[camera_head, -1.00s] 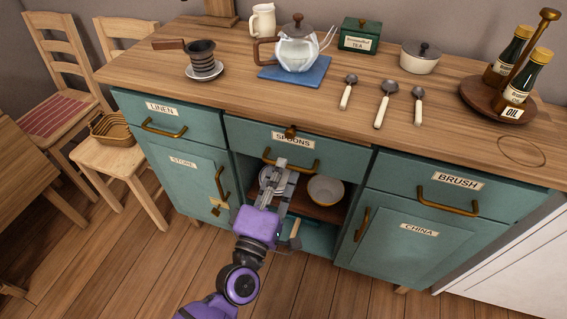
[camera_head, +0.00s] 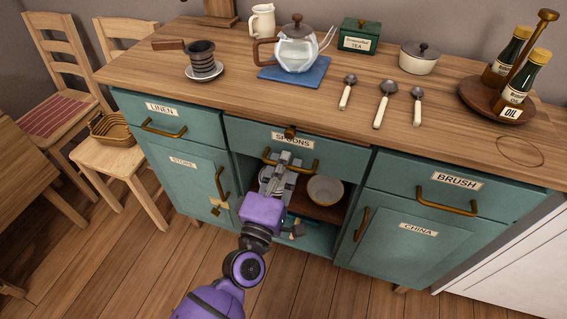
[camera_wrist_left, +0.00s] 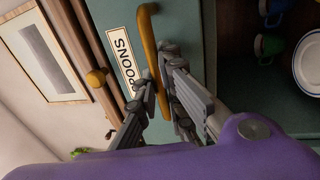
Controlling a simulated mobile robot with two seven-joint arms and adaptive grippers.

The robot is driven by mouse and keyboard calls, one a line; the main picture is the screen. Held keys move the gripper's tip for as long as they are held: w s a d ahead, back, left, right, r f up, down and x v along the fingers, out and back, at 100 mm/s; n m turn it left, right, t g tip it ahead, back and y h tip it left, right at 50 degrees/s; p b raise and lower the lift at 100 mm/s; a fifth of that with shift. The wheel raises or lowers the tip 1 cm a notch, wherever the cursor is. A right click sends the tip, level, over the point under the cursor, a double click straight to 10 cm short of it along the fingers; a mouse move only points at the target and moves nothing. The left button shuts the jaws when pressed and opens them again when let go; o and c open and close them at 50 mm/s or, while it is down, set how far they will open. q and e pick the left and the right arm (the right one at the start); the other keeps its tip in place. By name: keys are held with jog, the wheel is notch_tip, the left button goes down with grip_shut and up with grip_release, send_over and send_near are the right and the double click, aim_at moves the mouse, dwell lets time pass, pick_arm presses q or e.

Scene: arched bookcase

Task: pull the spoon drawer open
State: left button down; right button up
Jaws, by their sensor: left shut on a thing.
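The teal spoon drawer (camera_head: 347,152) is in the middle of the cabinet's top row, labelled SPOONS. Its front looks level with the neighbouring drawers. Its brass bar handle (camera_head: 311,167) also shows in the left wrist view (camera_wrist_left: 147,30). My right gripper is not seen.
Below the drawer is an open shelf with a bowl (camera_head: 325,190). The linen drawer (camera_head: 190,112) and brush drawer (camera_head: 392,179) flank it. Three spoons (camera_head: 387,90), a glass teapot (camera_head: 297,50) and an oil tray (camera_head: 480,98) stand or lie on the counter. The floor in front is clear.

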pick_arm(q)
jog(key=r+v, duration=0.2)
jog(key=v, duration=1)
jog(key=s+r+v, duration=0.1)
jog(key=r+v, duration=0.1)
jog(key=v, duration=1.1)
jog(key=shift+s+a+r, duration=0.15)
jog(key=shift+a+r, duration=0.1)
jog(key=shift+r, duration=0.1)
jog(key=c, duration=1.8)
grip_release()
jog(key=shift+c, duration=0.2)
jog(key=shift+s, duration=0.1)
jog(key=v, duration=1.2)
